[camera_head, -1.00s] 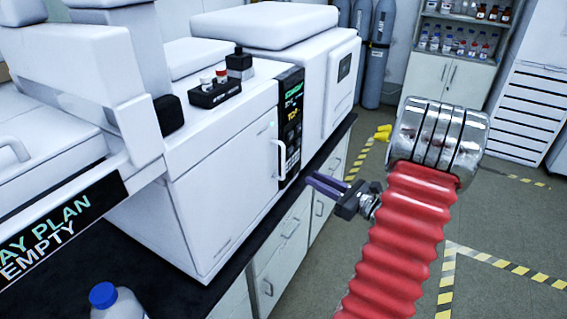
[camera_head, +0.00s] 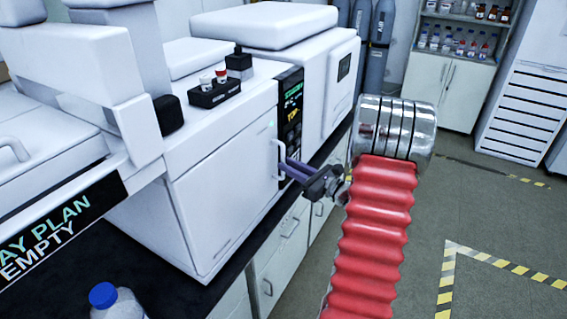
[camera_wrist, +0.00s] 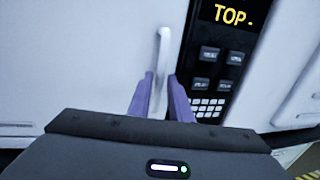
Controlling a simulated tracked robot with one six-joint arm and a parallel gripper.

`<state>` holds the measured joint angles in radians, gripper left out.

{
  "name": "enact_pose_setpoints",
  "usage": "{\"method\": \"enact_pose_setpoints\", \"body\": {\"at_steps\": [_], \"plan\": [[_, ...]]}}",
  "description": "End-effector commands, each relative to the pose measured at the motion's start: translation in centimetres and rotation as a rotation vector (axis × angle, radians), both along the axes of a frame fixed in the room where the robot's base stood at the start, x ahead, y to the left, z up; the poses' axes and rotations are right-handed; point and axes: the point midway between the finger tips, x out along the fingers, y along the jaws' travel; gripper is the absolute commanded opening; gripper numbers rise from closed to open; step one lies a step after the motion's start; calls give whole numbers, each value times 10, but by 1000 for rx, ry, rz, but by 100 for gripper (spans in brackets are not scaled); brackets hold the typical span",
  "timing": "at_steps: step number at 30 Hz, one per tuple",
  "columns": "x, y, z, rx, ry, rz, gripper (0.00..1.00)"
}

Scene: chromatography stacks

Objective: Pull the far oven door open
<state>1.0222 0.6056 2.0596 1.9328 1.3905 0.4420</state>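The white oven door (camera_head: 225,185) is shut flush in its cabinet, with an upright white handle (camera_head: 280,158) at its right edge beside the black control panel. My gripper (camera_head: 292,171) is at the handle, its purple fingers pointing toward the door. In the wrist view, the handle (camera_wrist: 163,55) rises between the two fingers of my gripper (camera_wrist: 160,88), one on each side. The fingers are apart, with a gap around the bar; contact is not clear. The handle's lower end is partly hidden by the gripper. The door (camera_wrist: 85,60) fills the left of that view.
The control panel (camera_wrist: 222,70) with its "TOP" display is close on the right of my gripper. Another white instrument (camera_head: 338,85) stands beyond. A dark bench edge (camera_head: 215,290) and drawers lie below. A blue-capped bottle (camera_head: 118,305) is in front. Floor at right is open.

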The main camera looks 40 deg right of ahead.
Motion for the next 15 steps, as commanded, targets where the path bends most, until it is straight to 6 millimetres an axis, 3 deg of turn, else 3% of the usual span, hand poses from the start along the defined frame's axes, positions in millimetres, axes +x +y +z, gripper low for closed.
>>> {"method": "enact_pose_setpoints", "body": {"at_steps": [6, 15], "plan": [[25, 4, 0, 0, 0, 2, 18], [31, 5, 0, -1, 0, 1, 18]]}}
